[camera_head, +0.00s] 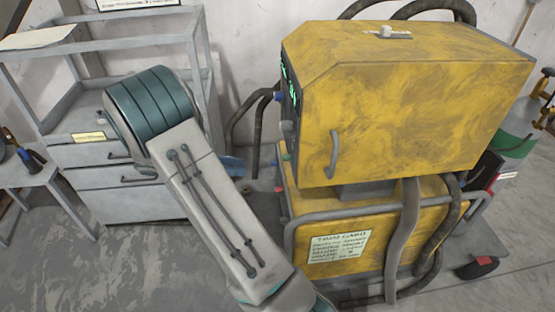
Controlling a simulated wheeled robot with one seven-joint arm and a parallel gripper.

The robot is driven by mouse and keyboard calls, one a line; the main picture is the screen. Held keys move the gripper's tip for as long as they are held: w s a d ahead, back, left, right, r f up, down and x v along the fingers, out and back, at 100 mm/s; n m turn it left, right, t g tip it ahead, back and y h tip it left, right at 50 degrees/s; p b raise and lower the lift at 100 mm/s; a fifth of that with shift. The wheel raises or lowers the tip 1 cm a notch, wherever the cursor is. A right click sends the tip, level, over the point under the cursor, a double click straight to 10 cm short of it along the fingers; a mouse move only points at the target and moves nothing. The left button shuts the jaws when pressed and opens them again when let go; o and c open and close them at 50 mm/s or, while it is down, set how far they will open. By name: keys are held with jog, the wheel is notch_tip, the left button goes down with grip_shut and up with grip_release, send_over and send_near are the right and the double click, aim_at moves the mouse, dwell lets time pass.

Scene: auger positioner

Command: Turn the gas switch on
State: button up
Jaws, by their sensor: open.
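A yellow machine (410,95) stands right of centre on a lower yellow cabinet (410,225). A small pale switch-like part (388,32) sits on the machine's top. The narrow dark panel (290,95) on the machine's left side has green lit marks and small knobs, seen edge-on. I cannot tell which of these parts is the gas switch, or its setting. My arm crosses the view left of the machine and runs down to the bottom edge. My gripper is out of the picture.
A grey drawer cart (125,185) stands at the left by the wall. Dark hoses (405,240) hang in front of the lower cabinet, which has a grey rail and a paper label (338,250). A black and red pedal-like object (478,267) lies on the floor at the right.

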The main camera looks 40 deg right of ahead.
jog(key=w+f+n+h, duration=0.3)
jog(key=p, duration=0.2)
send_near(287, 158)
jog(key=x, duration=0.7)
jog(key=shift+w+d+f, duration=0.2)
jog(key=shift+d+f, duration=0.1)
jog(key=shift+d, duration=0.25)
grip_shut()
